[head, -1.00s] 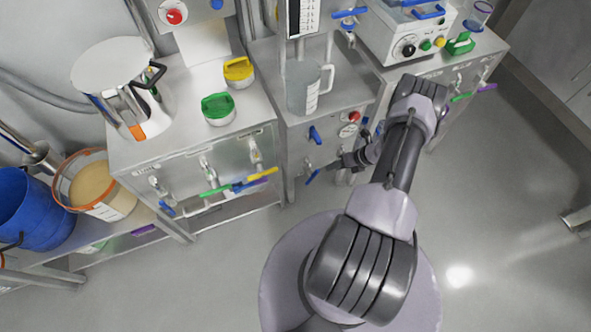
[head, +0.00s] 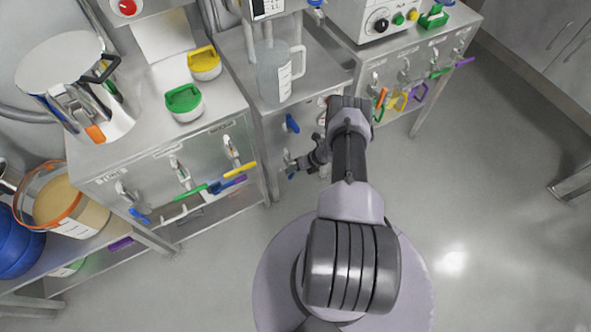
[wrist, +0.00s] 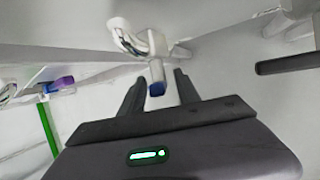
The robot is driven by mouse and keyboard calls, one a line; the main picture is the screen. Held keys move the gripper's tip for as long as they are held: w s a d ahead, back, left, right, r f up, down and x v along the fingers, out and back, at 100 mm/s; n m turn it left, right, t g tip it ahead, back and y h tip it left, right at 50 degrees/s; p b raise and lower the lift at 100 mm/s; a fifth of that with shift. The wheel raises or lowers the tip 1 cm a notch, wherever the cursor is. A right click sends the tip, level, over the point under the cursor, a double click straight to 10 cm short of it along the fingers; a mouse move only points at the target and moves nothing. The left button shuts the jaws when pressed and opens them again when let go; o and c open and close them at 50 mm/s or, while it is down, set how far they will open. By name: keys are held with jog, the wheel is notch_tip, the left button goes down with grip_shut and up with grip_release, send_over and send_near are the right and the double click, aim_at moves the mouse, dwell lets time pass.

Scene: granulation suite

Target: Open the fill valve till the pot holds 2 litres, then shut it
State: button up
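A clear jug-like pot (head: 273,78) with a handle and a printed scale stands upright on the middle cabinet, below a column. Its liquid level is too small to tell. On that cabinet's front are an upper blue lever (head: 292,123) and a lower valve with a blue-tipped handle (head: 291,175). No label shows which is the fill valve. My gripper (head: 308,160) is just right of the lower valve. In the wrist view, my gripper (wrist: 158,73) is open, with a metal valve's blue-tipped handle (wrist: 157,88) between or just beyond the fingertips. Contact cannot be told.
The left cabinet carries a steel vessel (head: 80,85), a green-lidded jar (head: 184,102) and a yellow-lidded jar (head: 204,64). Several coloured valve handles stick out of the left and right cabinet fronts. A bucket of tan material (head: 65,205) stands at far left. Floor on the right is clear.

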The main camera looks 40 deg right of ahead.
grip_shut()
jog(key=r+h+p, duration=0.1)
jog(key=p, duration=0.2)
jog(key=shift+a+r, duration=0.1)
jog(key=shift+a, duration=0.05)
jog(key=h+p, duration=0.1)
jog(key=p, duration=0.2)
jog(key=shift+a+r+n+g, duration=0.1)
jog(key=shift+r+n+g, duration=0.05)
jog(key=shift+n+g, duration=0.15)
jog(key=h+p, duration=0.1)
jog(key=p, duration=0.4)
jog(key=shift+w+g+h, duration=0.1)
jog(key=shift+g+h, duration=0.2)
jog(key=shift+h, duration=0.1)
jog(key=shift+f+h+p, duration=0.4)
jog(key=shift+f+p, duration=0.05)
jog(key=shift+f+n, duration=0.15)
jog(key=shift+n, duration=0.15)
